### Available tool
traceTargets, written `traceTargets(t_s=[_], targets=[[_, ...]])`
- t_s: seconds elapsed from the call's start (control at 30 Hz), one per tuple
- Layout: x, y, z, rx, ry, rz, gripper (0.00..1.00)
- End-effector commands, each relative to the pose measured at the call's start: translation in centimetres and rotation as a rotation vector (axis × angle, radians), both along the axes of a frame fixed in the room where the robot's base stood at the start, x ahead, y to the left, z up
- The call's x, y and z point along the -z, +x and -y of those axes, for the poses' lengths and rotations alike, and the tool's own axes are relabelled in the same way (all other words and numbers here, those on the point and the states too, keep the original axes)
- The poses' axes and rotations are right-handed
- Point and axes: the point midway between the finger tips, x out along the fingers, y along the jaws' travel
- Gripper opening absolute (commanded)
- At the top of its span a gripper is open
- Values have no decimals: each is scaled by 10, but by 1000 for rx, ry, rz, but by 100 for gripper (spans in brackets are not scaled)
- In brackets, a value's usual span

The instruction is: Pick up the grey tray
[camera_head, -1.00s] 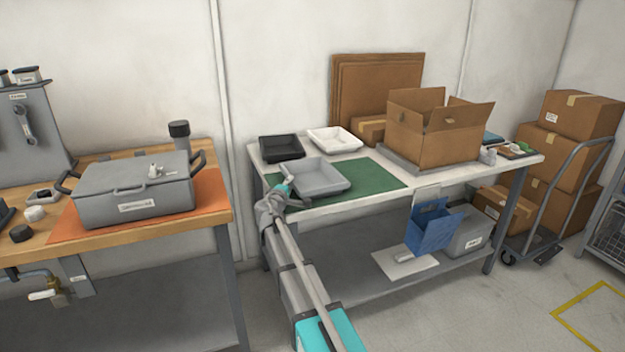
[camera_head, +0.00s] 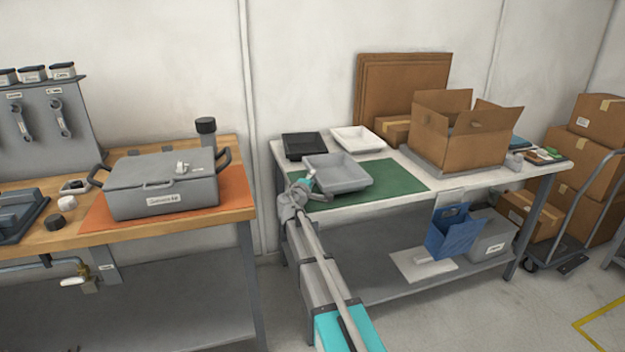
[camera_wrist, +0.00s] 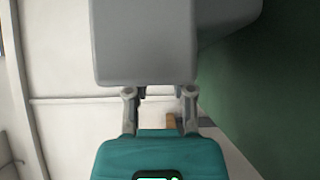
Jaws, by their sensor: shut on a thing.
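The grey tray (camera_head: 338,174) is at the left end of the green mat (camera_head: 400,188) on the white table in the head view. My gripper (camera_head: 306,184) is at the tray's near left corner and shut on its edge. In the wrist view the grey tray (camera_wrist: 150,45) fills the top middle, with my gripper's fingers (camera_wrist: 160,92) reaching its near side. The fingertips are partly hidden by the tray. I cannot tell whether the tray rests on the mat or is slightly above it.
A black tray (camera_head: 305,146) and a white tray (camera_head: 358,139) stand just behind the grey tray. An open cardboard box (camera_head: 455,138) stands to the right. A wooden bench (camera_head: 240,205) with a grey lidded case (camera_head: 165,185) is at the left. Green mat right of the tray is clear.

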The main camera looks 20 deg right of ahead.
Motion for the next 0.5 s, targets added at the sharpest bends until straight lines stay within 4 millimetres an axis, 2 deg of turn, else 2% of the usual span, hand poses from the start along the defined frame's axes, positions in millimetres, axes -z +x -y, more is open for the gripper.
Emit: traceTargets(t_s=[0.03, 0.1, 0.5], targets=[[-10, 0, 0, 0, -1, 0, 0], [-17, 0, 0, 0, -2, 0, 0], [-65, -42, -5, 0, -2, 0, 0]])
